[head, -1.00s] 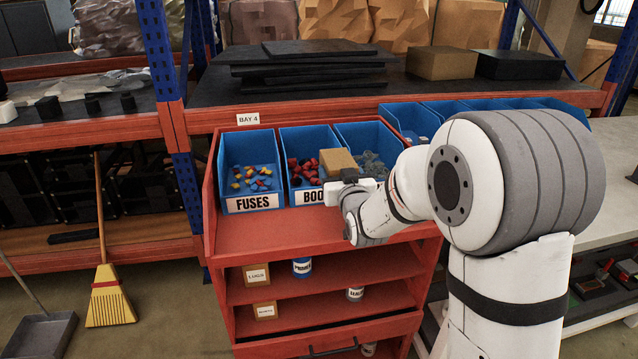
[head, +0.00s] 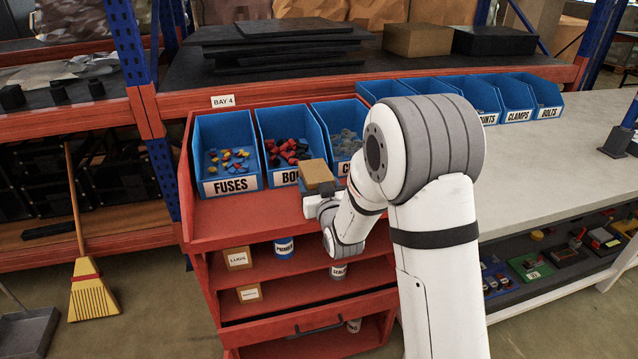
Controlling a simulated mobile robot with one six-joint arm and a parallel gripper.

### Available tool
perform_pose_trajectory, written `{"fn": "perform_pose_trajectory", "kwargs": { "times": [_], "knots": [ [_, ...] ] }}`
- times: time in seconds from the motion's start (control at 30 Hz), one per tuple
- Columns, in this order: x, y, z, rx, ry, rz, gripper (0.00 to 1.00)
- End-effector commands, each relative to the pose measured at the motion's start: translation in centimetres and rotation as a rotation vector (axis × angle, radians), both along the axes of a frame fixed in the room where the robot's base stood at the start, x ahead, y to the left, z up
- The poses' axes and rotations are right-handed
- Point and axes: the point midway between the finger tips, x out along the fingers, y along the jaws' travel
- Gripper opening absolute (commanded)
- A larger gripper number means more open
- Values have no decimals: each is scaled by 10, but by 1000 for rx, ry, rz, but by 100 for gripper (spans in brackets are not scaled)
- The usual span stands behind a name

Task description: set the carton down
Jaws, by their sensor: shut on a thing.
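The carton (head: 318,174) is a small brown box. It is held by my gripper (head: 318,192) in front of the blue bins, above the front part of the red cart's top (head: 225,217). The gripper is shut on the carton, but its fingers are mostly hidden by the carton and my wrist. The carton overlaps the lower edge of the middle and right bins in the picture. I cannot tell its exact height above the red surface.
Blue bins marked FUSES (head: 229,185), BOOTS in part (head: 280,178) and a third (head: 343,165) stand on the cart. Small labelled cartons (head: 237,259) and cans (head: 283,248) sit on its shelf. A pale workbench (head: 540,160) is at right. The cart's top front left is clear.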

Motion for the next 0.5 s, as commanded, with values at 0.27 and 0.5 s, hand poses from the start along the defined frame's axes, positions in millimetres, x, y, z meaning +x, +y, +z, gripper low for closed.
{"fn": "perform_pose_trajectory", "kwargs": {
  "times": [0.27,0.5],
  "knots": [
    [0,-1,-2,0,0,-1,71],
    [0,-1,-1,0,0,-1,85]
  ]
}}
